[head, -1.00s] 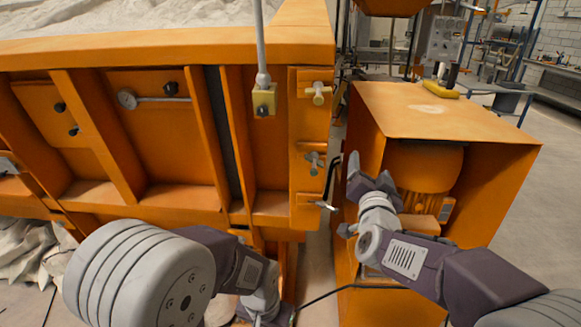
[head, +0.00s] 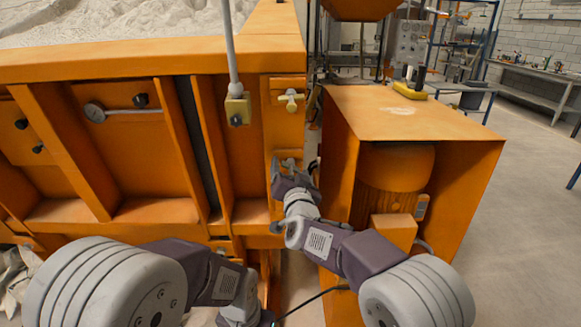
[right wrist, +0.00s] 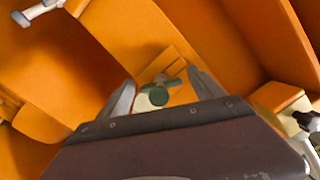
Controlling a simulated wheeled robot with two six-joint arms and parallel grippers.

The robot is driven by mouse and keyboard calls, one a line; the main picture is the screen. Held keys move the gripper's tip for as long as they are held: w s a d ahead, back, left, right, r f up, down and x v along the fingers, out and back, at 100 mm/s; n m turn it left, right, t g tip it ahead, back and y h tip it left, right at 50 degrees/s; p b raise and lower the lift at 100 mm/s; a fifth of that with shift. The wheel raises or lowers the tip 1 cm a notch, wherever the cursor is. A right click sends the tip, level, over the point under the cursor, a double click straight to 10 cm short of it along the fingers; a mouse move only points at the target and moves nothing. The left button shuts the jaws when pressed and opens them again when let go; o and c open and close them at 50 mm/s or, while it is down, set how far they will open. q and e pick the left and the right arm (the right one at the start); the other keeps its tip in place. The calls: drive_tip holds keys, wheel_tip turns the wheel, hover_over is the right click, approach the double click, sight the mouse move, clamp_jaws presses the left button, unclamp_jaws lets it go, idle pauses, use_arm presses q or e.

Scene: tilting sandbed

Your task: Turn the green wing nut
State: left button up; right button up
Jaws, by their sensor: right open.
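The green wing nut (right wrist: 158,92) shows in the right wrist view, on a pale round base on an orange panel. Its wings stand between the two grey fingers of my right gripper (right wrist: 163,92), with gaps on both sides. In the head view my right gripper (head: 292,170) is in front of the panel's edge strip and hides most of the nut. The gripper is open and holds nothing. My left gripper (head: 250,318) is at the bottom edge of the head view, mostly cut off, so its jaws cannot be made out.
A cream wing nut (head: 291,98) sits higher on the same strip. A yellow block (head: 238,110) with a rod is left of it. An orange motor housing (head: 410,112) stands close on the right. The sandbed rim (head: 150,62) runs above.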

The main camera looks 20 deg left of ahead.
drive_tip(key=shift+w+a, duration=0.15)
drive_tip(key=shift+w, duration=0.15)
